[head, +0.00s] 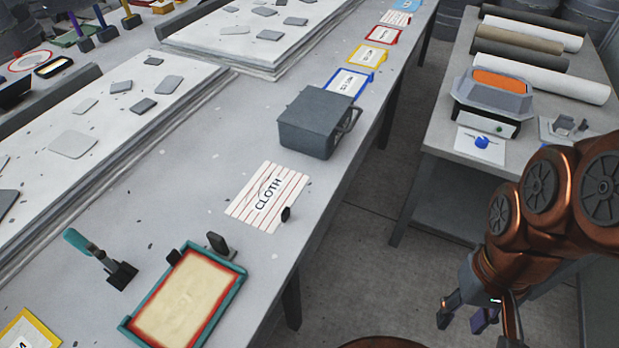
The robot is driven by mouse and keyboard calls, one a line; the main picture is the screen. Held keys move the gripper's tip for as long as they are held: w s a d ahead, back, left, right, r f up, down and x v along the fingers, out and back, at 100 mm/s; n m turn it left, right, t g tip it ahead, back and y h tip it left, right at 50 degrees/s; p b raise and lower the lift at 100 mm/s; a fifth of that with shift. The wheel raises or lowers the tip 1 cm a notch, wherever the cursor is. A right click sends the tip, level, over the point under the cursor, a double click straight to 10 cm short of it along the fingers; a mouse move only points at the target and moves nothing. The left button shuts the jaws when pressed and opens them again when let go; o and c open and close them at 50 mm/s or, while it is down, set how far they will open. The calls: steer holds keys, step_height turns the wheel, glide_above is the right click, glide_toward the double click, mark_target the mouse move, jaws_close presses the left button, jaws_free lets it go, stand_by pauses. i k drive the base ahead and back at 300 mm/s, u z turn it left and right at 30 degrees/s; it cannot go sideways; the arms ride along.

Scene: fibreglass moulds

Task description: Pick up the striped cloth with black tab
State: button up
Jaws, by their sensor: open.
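The striped cloth (264,196) lies flat on the long grey table, near its right edge. It is white with red stripes and carries the word CLOTH. Its small black tab (286,214) stands up at its right side. My gripper (467,319) is at the lower right, beyond the table's edge and over the floor, well apart from the cloth. Its fingers are spread and nothing shows between them.
A grey metal box (318,122) with a side handle stands just behind the cloth. A teal-framed tray (184,299) and a teal-handled brush (100,257) lie in front. A second table (447,141) with rolls stands right, across a floor gap.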

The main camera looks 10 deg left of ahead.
mark_target(266, 201)
steer(key=z, duration=0.05)
steer(key=k, duration=0.85)
steer(key=u, duration=1.6)
steer(key=i, duration=0.5)
steer(key=z, duration=0.1)
